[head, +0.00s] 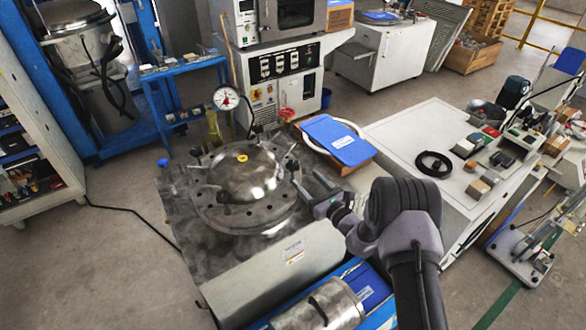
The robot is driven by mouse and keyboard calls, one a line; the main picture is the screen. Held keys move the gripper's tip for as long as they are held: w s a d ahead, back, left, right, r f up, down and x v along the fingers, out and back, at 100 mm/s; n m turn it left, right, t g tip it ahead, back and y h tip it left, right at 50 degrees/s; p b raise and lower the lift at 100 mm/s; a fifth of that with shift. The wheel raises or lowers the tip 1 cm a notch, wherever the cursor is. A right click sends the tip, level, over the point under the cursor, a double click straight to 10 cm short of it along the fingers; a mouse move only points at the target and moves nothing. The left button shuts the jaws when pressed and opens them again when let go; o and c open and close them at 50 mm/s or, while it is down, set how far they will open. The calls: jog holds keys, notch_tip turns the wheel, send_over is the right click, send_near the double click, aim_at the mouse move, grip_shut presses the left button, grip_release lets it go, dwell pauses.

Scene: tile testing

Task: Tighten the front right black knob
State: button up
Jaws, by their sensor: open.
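A round metal pressure vessel with a shiny domed lid (240,178) and a bolted flange sits on a grey metal bench (190,240). Small clamps with handles stand around the flange rim. The black knobs are too small to make out clearly. My gripper (312,200) is open at the right front edge of the flange, close beside the clamp there. My arm reaches in from the lower right. The gripper partly covers that side of the flange, and I cannot tell whether the front right knob lies between the fingers.
A pressure gauge (226,98) stands behind the dome. A blue folder (337,141) lies on a box behind my gripper. A grey housing (280,268) and a metal cylinder (320,307) are in front. A white table (410,130) with small blocks and a black cable coil (434,164) is at right.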

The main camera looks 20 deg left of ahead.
aim_at(297, 169)
jog(key=b+x, duration=0.2)
jog(key=x, duration=0.7)
jog(key=shift+w+a, duration=0.1)
